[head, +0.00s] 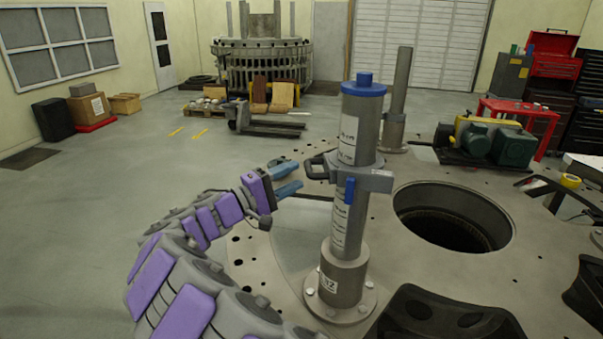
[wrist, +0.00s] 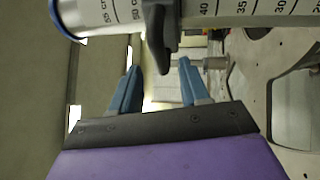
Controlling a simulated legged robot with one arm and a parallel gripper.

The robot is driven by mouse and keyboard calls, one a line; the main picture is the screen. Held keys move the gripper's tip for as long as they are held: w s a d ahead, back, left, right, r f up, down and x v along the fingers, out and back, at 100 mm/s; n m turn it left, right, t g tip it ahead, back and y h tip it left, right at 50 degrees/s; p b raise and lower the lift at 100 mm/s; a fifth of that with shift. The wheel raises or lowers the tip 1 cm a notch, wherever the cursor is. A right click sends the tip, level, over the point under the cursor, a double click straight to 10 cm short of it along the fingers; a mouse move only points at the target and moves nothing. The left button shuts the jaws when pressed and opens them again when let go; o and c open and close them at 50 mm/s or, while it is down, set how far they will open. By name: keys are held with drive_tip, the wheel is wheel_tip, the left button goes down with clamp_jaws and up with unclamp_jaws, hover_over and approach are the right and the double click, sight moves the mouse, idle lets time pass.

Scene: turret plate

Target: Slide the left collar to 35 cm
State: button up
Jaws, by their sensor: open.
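The near grey post (head: 350,220) stands upright, with a blue cap and a printed centimetre scale. In the wrist view the scale (wrist: 240,10) reads 40, 35 and 30 right of the handle (wrist: 158,38); the collar hides the marks between 50 and 40. My gripper (head: 290,177) is open and empty, left of the handle. In the wrist view, its blue fingertips (wrist: 160,66) are apart, with the handle's end just ahead between them.
A second post (head: 399,85) with its own collar stands behind. A round hole (head: 453,216) opens in the plate right of the near post. A green and yellow machine (head: 490,140) and a red table (head: 520,108) stand farther right. The floor at left is free.

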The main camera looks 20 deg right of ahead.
sight(310, 169)
drive_tip(key=shift+x, duration=1.9)
drive_tip(key=shift+d, duration=1.1)
drive_tip(key=c, duration=0.4)
drive_tip(key=shift+c, duration=0.7)
drive_tip(key=shift+w+a, duration=0.1)
clamp_jaws()
